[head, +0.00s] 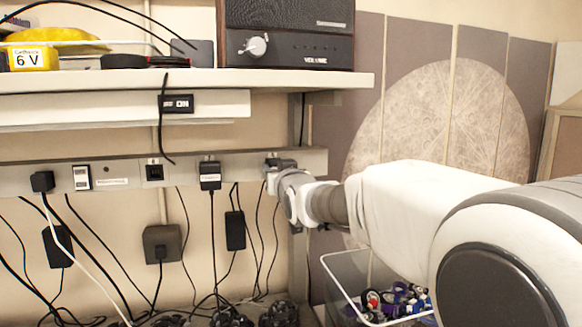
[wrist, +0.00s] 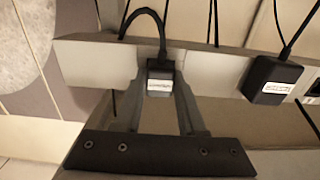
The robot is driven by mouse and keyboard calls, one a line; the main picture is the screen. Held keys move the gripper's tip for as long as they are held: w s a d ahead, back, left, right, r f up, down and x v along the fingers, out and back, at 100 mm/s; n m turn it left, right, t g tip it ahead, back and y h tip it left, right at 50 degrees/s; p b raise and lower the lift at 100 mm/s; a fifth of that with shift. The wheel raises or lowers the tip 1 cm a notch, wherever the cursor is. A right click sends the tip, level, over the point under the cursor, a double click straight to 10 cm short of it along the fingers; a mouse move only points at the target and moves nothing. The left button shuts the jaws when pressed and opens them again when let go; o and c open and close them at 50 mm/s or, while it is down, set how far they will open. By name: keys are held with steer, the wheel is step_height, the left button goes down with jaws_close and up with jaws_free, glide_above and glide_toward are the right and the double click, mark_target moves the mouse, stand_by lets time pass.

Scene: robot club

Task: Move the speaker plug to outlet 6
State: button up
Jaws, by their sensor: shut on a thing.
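My gripper (wrist: 160,105) is shut on a black plug (wrist: 161,82) with a white label too small to read, so I cannot confirm it is the speaker plug. A black cord arcs from the plug over the grey power strip. The plug is against the strip; whether it is seated in a socket is hidden. In the head view my gripper (head: 279,172) is at the right end of the power strip (head: 250,163). A second labelled black plug (head: 210,175) is to its left, also in the wrist view (wrist: 272,80). Outlet numbers are not readable.
A black plug with a white cord (head: 42,181) sits at the strip's left. A white switch (head: 82,178) and a black socket piece (head: 154,172) are on the strip. Adapters and cords hang below. A shelf (head: 200,80) overhangs; a clear bin (head: 345,275) stands lower right.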

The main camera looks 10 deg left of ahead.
steer(key=shift+s+f, duration=0.1)
steer(key=shift+s, duration=0.05)
jaws_close()
steer(key=shift+s+d+b, duration=0.1)
steer(key=shift+b, duration=0.2)
steer(key=shift+s+d+b, duration=0.15)
steer(key=shift+s+b, duration=0.15)
steer(key=shift+s, duration=0.05)
steer(key=shift+s+d+b, duration=0.25)
steer(key=shift+s+b, duration=0.2)
steer(key=shift+b+v, duration=1.25)
steer(key=shift+v, duration=0.45)
steer(key=shift+o, duration=1.5)
jaws_free()
jaws_close()
